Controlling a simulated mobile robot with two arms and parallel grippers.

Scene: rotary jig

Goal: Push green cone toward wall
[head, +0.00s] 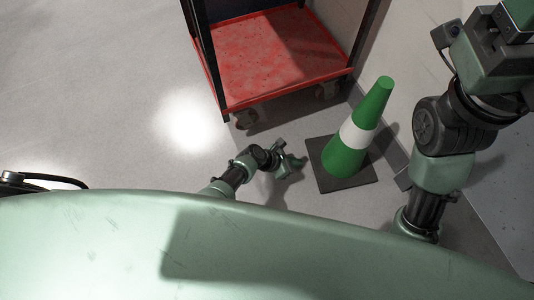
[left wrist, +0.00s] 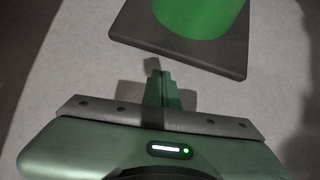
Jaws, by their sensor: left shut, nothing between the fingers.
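The green cone (head: 358,135) with a white band stands upright on its square dark base (head: 345,183), close to the wall at right. My left gripper (head: 298,162) is low beside the cone, to its left, with a small gap to the base. In the left wrist view the shut, empty fingers (left wrist: 161,80) point at the near edge of the dark base (left wrist: 190,52), apart from it. Only the bottom of the green cone (left wrist: 200,14) shows there. My right arm rises at the right of the head view; its fingers are not visible.
A red cart (head: 270,55) with dark posts and casters stands behind and left of the cone. The pale wall (head: 415,50) runs along the cone's right side. The grey floor (head: 110,110) at left is clear.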

